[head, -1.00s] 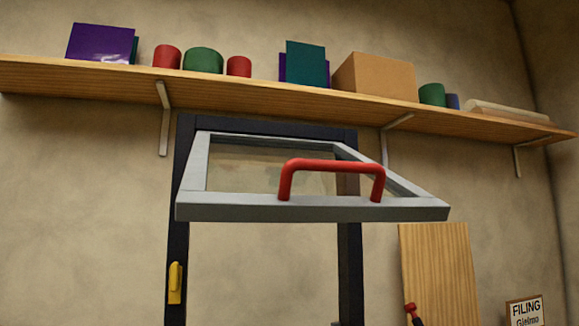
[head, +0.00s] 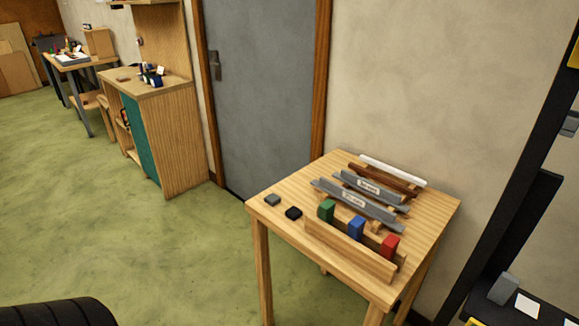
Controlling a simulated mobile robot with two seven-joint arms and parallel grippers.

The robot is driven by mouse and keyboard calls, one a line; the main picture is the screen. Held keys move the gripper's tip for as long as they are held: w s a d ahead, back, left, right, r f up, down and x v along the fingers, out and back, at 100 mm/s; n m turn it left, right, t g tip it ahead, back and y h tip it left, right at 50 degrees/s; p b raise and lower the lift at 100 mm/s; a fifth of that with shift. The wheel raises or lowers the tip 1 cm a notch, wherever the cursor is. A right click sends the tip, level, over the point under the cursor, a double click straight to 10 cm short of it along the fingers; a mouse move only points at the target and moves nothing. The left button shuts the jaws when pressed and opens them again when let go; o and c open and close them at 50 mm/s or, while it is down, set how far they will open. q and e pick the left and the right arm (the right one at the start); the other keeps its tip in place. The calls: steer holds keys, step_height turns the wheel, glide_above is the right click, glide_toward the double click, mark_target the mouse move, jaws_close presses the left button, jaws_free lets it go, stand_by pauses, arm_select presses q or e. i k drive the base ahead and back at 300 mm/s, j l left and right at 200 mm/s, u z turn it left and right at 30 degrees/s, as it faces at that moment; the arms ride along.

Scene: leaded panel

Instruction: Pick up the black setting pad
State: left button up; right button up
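In the head view, a small black pad (head: 293,213) lies flat on the wooden table (head: 262,196), near its left edge. A similar grey-green pad (head: 272,200) lies just to its left, a small gap apart. The black pad is fully visible, with nothing on top of it. Neither of my grippers shows in the view.
On the same table are green (head: 326,210), blue (head: 356,228) and red (head: 389,245) blocks in a wooden holder, with several grey, brown and white strips behind. A grey door (head: 265,90) stands behind. A dark frame (head: 520,170) is at right.

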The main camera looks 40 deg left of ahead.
mark_target(293, 212)
steer(key=u, duration=1.2)
